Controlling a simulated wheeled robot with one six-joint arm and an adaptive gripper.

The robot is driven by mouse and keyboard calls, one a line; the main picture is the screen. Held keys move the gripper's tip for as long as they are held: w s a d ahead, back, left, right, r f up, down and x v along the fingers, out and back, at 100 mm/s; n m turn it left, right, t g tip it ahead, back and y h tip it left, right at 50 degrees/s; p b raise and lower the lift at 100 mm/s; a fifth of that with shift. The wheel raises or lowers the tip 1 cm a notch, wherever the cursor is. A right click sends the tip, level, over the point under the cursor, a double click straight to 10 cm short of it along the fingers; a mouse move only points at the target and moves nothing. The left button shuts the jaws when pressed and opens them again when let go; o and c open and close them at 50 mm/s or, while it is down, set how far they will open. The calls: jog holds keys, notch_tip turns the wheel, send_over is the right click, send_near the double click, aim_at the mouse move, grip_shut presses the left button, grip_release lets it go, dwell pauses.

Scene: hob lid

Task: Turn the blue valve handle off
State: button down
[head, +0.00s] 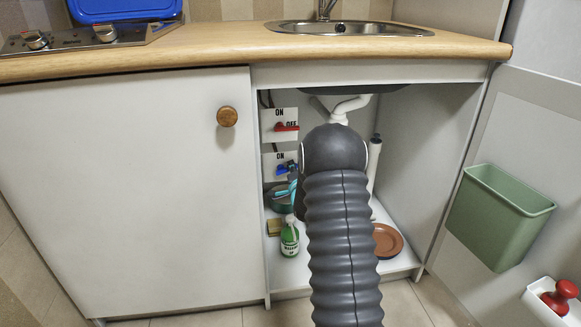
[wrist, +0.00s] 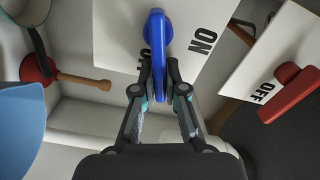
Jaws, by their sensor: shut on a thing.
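The blue valve handle (wrist: 157,35) is on a white plate (wrist: 112,30) marked ON, with a second label partly hidden behind the handle and fingers. My gripper (wrist: 159,80) is shut on the lower end of the blue handle in the wrist view. In the head view the blue handle (head: 287,168) shows on the lower plate inside the open cabinet, left of my dark arm. My gripper is mostly hidden there behind the arm.
A red valve handle (head: 286,127) is on the plate above. The left door (head: 130,190) is closed; a green bin (head: 500,215) hangs on the open right door.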

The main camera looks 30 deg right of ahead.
jog(key=shift+d+f+m, duration=0.1)
jog(key=shift+f+m, duration=0.15)
jog(key=shift+m, duration=0.5)
jog(key=shift+d+f+m, duration=0.1)
jog(key=shift+f+m, duration=0.15)
jog(key=shift+m, duration=0.5)
jog(key=shift+f, duration=0.1)
jog(key=c, duration=1.2)
grip_release()
jog(key=shift+s+a, duration=0.1)
jog(key=v, duration=1.1)
jog(key=shift+s+a, duration=0.1)
jog(key=shift+s, duration=0.3)
